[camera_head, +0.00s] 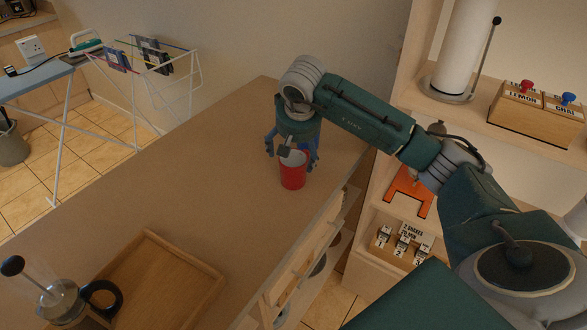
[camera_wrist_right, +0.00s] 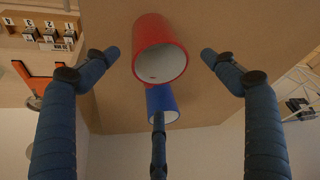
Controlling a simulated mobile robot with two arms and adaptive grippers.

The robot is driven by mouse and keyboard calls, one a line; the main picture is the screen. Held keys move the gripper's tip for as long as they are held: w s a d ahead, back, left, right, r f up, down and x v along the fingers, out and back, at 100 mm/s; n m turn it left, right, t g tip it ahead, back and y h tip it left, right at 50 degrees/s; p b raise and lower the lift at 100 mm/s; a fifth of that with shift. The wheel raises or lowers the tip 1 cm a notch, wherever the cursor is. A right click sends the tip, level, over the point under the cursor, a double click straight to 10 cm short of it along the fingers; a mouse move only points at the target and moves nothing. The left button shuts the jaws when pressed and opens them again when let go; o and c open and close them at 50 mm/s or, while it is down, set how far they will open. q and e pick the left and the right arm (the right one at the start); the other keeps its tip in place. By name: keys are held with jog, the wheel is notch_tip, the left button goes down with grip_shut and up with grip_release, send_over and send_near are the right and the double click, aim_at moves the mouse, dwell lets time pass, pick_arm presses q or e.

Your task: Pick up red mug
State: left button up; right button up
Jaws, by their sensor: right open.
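The red mug (camera_head: 293,174) stands upright on the wooden counter near its right edge. In the right wrist view the red mug (camera_wrist_right: 160,38) shows its open, pale inside towards the camera. My right gripper (camera_head: 292,153) is over the mug, fingers pointing down. In the wrist view the right gripper (camera_wrist_right: 158,62) is open; its two side fingers are spread on either side of the mug, with visible gaps, and a third finger is at bottom centre. Nothing is held. My left gripper is not in view.
A blue cup-like object (camera_wrist_right: 161,100) shows close by the red mug, partly behind the third finger. A wooden tray (camera_head: 165,275) and a glass press (camera_head: 60,300) are at the counter's near left. Shelves (camera_head: 470,120) stand right of the counter. The counter's middle is clear.

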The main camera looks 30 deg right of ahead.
aim_at(293, 159)
jog(key=p+x, duration=0.1)
jog(key=x, duration=0.1)
jog(key=p+x, duration=0.1)
jog(key=x, duration=0.1)
jog(key=shift+s+a+f, duration=0.1)
jog(key=shift+a+f, duration=0.1)
jog(key=shift+f, duration=0.2)
jog(key=shift+w+d+f, duration=0.1)
jog(key=shift+w+f, duration=0.1)
jog(key=shift+f, duration=0.25)
jog(key=c, duration=1.4)
jog(key=shift+r, duration=0.2)
